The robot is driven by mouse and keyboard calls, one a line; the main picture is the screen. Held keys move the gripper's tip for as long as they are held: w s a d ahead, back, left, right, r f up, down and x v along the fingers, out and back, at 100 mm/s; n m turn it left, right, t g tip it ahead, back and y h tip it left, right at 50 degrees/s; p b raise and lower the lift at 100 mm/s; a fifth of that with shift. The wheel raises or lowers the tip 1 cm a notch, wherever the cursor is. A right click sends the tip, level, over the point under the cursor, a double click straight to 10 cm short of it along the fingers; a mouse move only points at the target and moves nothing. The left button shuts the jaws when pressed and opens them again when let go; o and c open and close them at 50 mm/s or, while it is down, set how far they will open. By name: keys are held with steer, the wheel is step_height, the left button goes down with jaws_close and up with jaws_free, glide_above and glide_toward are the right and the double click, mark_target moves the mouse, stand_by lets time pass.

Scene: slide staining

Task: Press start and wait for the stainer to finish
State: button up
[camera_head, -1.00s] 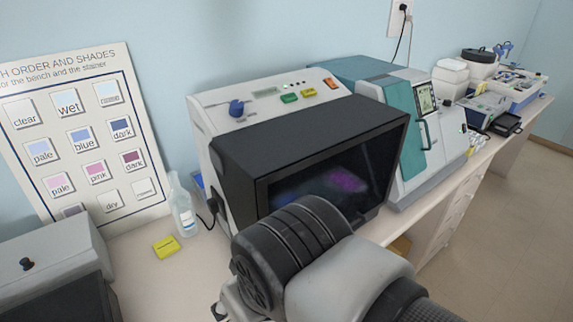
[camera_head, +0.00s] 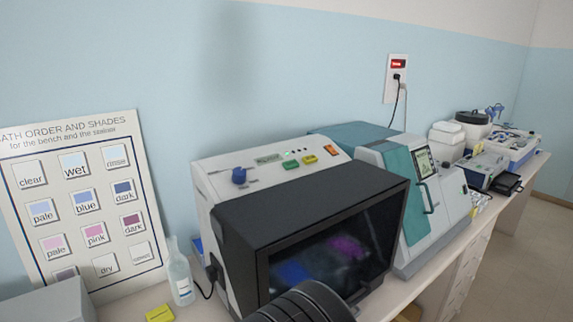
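The stainer (camera_head: 228,187) is a white box with a black hood and a dark front window (camera_head: 335,252), behind which blue and purple patches show. Small lights sit near the display; the labels are too small to read. A dark rounded part of my arm shows at the bottom, in front of the window. My gripper is out of view.
A wall chart (camera_head: 88,150) of bath order and shades leans at the left. A clear bottle (camera_head: 181,280) and a yellow block (camera_head: 159,313) stand beside the stainer. A teal and white machine (camera_head: 392,170) stands close on its right. A cable runs to the wall socket (camera_head: 397,78).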

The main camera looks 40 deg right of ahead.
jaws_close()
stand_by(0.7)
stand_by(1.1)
